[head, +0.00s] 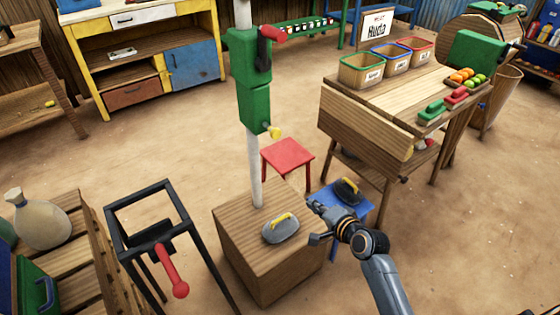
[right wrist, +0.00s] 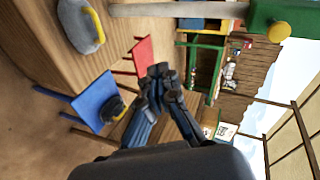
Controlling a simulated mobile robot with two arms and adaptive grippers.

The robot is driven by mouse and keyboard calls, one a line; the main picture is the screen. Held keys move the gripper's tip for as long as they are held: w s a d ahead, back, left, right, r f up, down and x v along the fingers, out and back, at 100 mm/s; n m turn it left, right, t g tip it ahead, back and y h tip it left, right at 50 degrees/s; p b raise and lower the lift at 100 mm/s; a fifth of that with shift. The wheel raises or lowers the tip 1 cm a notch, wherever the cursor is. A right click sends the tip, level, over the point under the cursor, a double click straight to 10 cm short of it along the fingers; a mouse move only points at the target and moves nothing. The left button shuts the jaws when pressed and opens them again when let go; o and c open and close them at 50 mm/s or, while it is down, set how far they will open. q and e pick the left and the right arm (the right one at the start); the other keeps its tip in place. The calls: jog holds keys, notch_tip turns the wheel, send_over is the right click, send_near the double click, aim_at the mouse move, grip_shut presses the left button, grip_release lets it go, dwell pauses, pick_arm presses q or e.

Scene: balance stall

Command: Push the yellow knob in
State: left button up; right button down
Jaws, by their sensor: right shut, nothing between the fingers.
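The yellow knob (head: 274,132) sticks out at the lower right of the green housing (head: 254,95) on a pale upright post. It also shows in the right wrist view (right wrist: 278,32), at the top right on the green housing. My right gripper (head: 314,204) is below and to the right of the knob in the head view, clear of it, near the blue stool. Its fingers (right wrist: 160,72) are shut with nothing between them. My left gripper is not in view. How far the knob sticks out is too small to tell.
The post (head: 254,165) rises from a wooden block (head: 270,265) that bears a grey weight (head: 281,229) with a yellow handle. A blue stool (head: 325,203) holds a dark weight (head: 346,190). A red stool (head: 288,155) stands behind. A wooden stall table (head: 362,120) is at the right.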

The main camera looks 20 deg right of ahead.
notch_tip(320, 180, up, 9)
jog(key=w+m+t+y+b, duration=0.1)
jog(key=w+t+b, duration=0.1)
jog(key=t+b, duration=0.1)
jog(key=t+y+b, duration=0.1)
jog(key=b, duration=0.1)
send_near(277, 132)
jog(key=shift+m, duration=0.4)
jog(key=x, duration=0.4)
jog(key=f+x, duration=0.1)
jog(key=x, duration=0.1)
jog(key=shift+b, duration=0.4)
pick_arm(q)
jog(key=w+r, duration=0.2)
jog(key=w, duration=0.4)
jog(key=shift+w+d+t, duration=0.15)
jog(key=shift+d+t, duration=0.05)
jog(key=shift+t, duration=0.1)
pick_arm(e)
jog(key=shift+w+a, duration=0.1)
jog(key=shift+w, duration=0.4)
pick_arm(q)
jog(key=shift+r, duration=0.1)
